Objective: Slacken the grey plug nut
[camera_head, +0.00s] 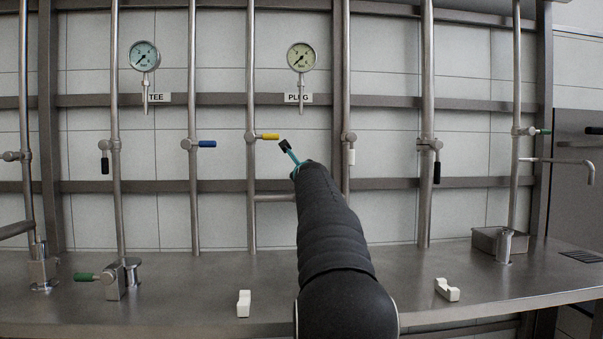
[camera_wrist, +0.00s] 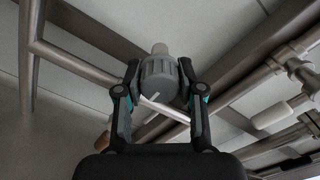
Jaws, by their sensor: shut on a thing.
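The grey plug nut (camera_wrist: 158,84) shows in the wrist view as a ribbed grey cylinder with a pale pointer line on it and a narrower stub (camera_wrist: 160,49) beyond it. My gripper (camera_wrist: 159,72) is shut on the nut, with one black finger on its left side and one on its right. In the head view my gripper (camera_head: 287,148) shows only in part, in front of the wall below the PLUG label (camera_head: 298,98). The nut is hidden there behind my arm. The PLUG gauge (camera_head: 301,57) hangs above the label.
Vertical pipes carry coloured valve handles: yellow (camera_head: 267,137) close left of my gripper, white (camera_head: 351,156) to its right, blue (camera_head: 207,144) further left. The TEE gauge (camera_head: 144,56) is at upper left. White blocks (camera_head: 244,303) (camera_head: 447,289) lie on the steel bench (camera_head: 180,300).

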